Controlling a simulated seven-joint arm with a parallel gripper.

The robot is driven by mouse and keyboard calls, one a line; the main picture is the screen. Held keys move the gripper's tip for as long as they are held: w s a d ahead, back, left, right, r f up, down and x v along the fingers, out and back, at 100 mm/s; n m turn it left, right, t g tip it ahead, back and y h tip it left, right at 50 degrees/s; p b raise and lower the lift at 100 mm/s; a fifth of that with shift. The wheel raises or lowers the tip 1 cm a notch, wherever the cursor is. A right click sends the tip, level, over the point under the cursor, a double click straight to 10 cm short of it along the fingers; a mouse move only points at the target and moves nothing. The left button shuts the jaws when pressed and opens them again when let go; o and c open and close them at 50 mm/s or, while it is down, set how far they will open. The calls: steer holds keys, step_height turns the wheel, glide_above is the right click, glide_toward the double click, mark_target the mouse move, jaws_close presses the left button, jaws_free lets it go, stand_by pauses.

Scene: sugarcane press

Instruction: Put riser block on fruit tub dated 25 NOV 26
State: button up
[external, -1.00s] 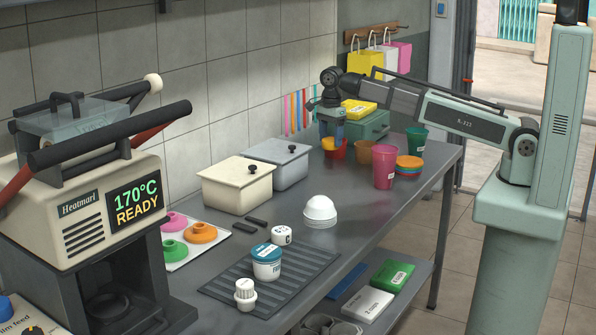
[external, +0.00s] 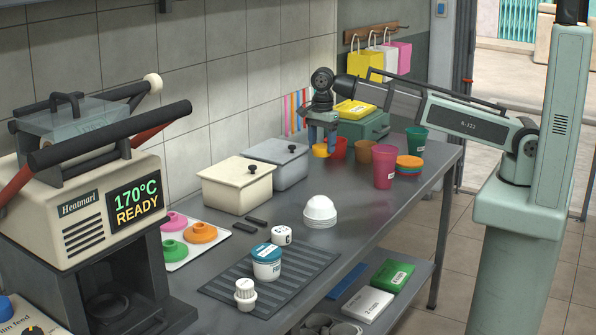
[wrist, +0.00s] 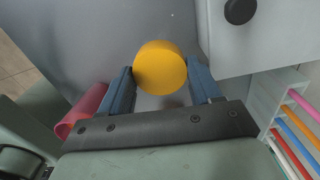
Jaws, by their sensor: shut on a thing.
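My gripper (external: 321,143) is at the far end of the counter, shut on a yellow round block (external: 320,151), which I take as the riser block. In the wrist view the yellow block (wrist: 160,68) sits between the blue fingers, its flat round face toward the camera. A tub with a teal lid (external: 266,262) stands on the dark ribbed mat. A white tub with a ridged top (external: 245,294) stands at the mat's near edge. A small white container with dark marks (external: 281,235) is at the mat's back edge. I cannot read any date on them.
Cream (external: 236,188) and grey (external: 280,165) lidded bins stand along the wall between my gripper and the mat (external: 224,290). A stack of white bowls (external: 320,211) is mid-counter.

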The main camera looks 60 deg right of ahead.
steer(key=s+a+r+n, duration=0.15)
steer(key=s+a, duration=0.25)
steer(key=a, duration=0.6)
steer(key=s+a+n, duration=0.2)
steer(key=s+a, duration=0.1)
steer(key=a, duration=0.8)
step_height(320, 180, up, 6)
steer(key=n, duration=1.1)
glide_above(266, 250)
steer(key=shift+f, duration=5.1)
steer(key=shift+f, duration=0.1)
steer(key=o, duration=1.1)
